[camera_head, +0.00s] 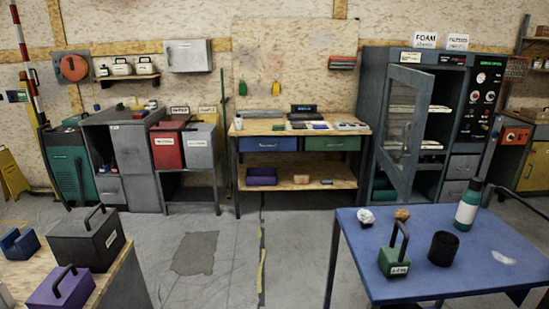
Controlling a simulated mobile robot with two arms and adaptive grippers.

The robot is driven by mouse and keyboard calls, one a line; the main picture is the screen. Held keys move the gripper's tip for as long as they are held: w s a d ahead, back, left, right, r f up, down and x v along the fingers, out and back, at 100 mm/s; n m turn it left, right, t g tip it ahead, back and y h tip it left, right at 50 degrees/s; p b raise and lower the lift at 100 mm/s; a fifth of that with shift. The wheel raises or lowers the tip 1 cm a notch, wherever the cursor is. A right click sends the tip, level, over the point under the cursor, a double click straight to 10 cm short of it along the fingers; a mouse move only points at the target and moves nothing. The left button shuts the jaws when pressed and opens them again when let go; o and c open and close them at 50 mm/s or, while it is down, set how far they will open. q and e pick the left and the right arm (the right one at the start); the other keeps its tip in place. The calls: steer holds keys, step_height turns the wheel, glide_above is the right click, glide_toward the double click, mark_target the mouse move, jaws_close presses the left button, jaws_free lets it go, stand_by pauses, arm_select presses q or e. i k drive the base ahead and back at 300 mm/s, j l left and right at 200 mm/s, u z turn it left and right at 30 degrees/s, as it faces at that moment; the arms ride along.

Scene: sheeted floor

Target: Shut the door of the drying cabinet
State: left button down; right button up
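The drying cabinet (373,83) is a tall grey-blue unit against the back wall at the right. Its glass-panelled door (407,78) stands open, swung out toward me from the left side of the opening. A dark handle shows on the door's glass area, but is too small to make out well. Shelves with white items (431,145) show inside to the right of the door. Neither of my grippers is in view.
A blue table (470,275) stands in front at the right, bearing a green weight (394,262), black cup (443,248) and green-white bottle (467,207). A workbench (297,188) stands left of the cabinet. Grey floor (290,240) is clear between.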

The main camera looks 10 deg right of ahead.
mark_target(403, 182)
steer(key=i+j+z, duration=0.1)
steer(key=i+z, duration=0.15)
steer(key=i, duration=0.35)
steer(key=i+j+z, duration=0.25)
steer(key=i, duration=0.3)
